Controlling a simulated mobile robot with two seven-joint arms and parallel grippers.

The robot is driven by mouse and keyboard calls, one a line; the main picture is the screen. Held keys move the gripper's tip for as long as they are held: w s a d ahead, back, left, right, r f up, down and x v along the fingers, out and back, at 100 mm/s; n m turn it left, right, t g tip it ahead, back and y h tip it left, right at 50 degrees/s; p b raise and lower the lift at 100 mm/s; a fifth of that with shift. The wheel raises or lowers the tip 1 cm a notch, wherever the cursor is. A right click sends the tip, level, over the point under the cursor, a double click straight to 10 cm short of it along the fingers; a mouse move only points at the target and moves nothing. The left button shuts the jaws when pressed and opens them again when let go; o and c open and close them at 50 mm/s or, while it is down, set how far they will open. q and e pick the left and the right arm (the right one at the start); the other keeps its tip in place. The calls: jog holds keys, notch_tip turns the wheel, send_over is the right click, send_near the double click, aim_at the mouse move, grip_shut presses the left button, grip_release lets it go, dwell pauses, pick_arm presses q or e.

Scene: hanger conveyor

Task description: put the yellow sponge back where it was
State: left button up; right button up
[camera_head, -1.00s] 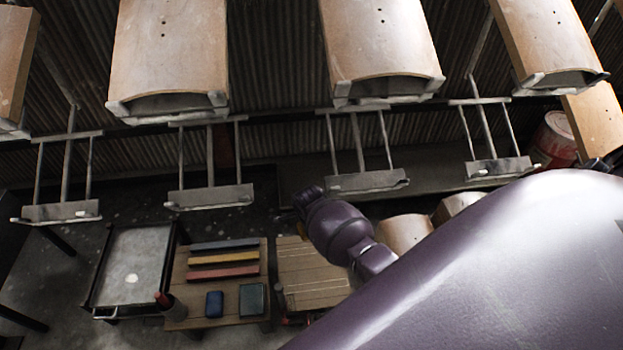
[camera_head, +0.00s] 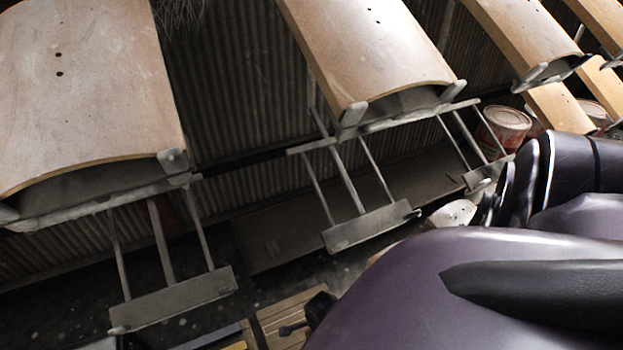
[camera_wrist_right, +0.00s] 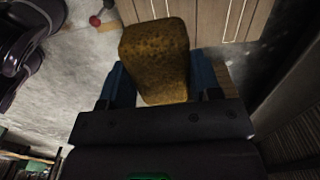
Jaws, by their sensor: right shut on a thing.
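The yellow sponge (camera_wrist_right: 155,55) shows in the right wrist view as a rounded, brownish-yellow block with a porous face. My right gripper (camera_wrist_right: 160,84) is shut on it, with one blue-sided finger on each side. The sponge is held in front of a slatted wooden surface (camera_wrist_right: 215,20); the gap between them cannot be judged. In the head view, large purple parts of my arm cover the lower right and the sponge cannot be seen. A small dark end piece shows at the bottom centre; I cannot tell which part it is. My left gripper is not identifiable in either view.
Several hangers with curved wooden panels (camera_head: 365,45) hang across the top of the head view. Below them are grey hanging brackets (camera_head: 172,300). A red and white drum (camera_head: 505,128) stands at the right. A slatted wooden top (camera_head: 283,312) shows at the bottom.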

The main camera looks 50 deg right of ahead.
jog(key=f+b, duration=0.1)
jog(key=f, duration=0.1)
jog(key=s+f, duration=0.1)
jog(key=f, duration=0.1)
jog(key=shift+b, duration=0.4)
notch_tip(320, 180, down, 11)
jog(key=b, duration=0.6)
jog(key=shift+w+r, duration=0.1)
jog(key=shift+r, duration=0.05)
jog(key=shift+w+f+b, duration=0.25)
jog(key=shift+f+b, duration=0.15)
jog(key=shift+f, duration=0.05)
jog(key=f, duration=0.1)
jog(key=f+b, duration=0.2)
jog(key=shift+s+f, duration=0.1)
jog(key=shift+s, duration=0.15)
jog(key=shift+w+f+b, duration=0.2)
jog(key=shift+f+b, duration=0.15)
jog(key=shift+f, duration=0.05)
pick_arm(q)
jog(key=w+f+t, duration=0.1)
jog(key=w+d+m+t, duration=0.1)
jog(key=shift+f+t+h, duration=0.3)
jog(key=shift+f, duration=0.05)
pick_arm(e)
jog(key=shift+w+r, duration=0.1)
jog(key=shift+w, duration=0.1)
